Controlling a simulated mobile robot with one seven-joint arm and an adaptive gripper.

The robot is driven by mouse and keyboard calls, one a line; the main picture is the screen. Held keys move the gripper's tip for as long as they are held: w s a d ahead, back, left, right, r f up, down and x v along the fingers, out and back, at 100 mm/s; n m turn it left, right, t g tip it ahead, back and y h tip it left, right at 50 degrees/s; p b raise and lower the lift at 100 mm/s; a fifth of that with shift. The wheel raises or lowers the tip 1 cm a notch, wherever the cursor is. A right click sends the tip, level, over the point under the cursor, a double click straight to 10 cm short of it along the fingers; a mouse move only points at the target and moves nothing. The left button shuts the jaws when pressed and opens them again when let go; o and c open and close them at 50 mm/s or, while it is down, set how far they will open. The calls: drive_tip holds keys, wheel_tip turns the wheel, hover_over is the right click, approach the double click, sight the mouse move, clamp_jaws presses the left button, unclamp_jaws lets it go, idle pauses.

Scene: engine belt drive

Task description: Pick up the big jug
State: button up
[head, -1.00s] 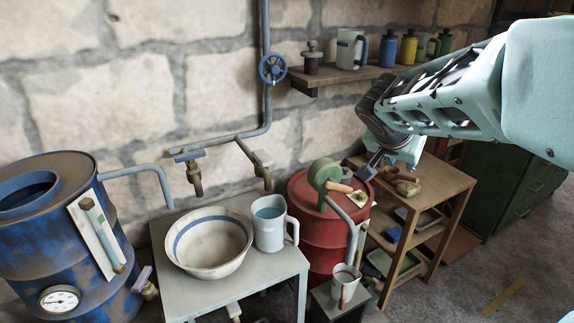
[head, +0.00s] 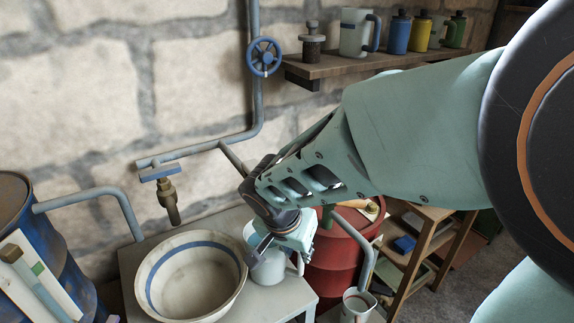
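A pale jug (head: 268,272) with a handle on its right side stands upright on the small grey table, just right of a wide bowl. My gripper (head: 264,250) is directly above or at this jug's rim, and it hides the jug's top and part of its handle. Whether the fingers touch the jug, and how far apart they are, cannot be made out. Another pale jug (head: 354,34) with a blue handle stands on the wall shelf. A smaller pale cup (head: 357,306) stands low at the front, right of the table.
The blue-banded bowl (head: 190,275) fills much of the grey table (head: 283,300). A tap (head: 168,195) hangs from the wall pipe behind it. A red barrel (head: 340,250) stands close on the right, with a wooden rack (head: 425,240) beyond. Bottles line the wall shelf (head: 330,68).

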sight(299, 262)
drive_tip(key=x, duration=0.3)
drive_tip(key=b+x, duration=0.1)
drive_tip(key=x, duration=0.1)
drive_tip(key=shift+s+a+f, duration=0.25)
drive_tip(key=shift+s+f, duration=0.05)
drive_tip(key=x, duration=0.5)
drive_tip(key=shift+w+d+f+b, duration=0.1)
drive_tip(key=shift+w+f+b, duration=0.15)
drive_tip(key=shift+w+b, duration=0.15)
clamp_jaws()
drive_tip(key=shift+w, duration=0.15)
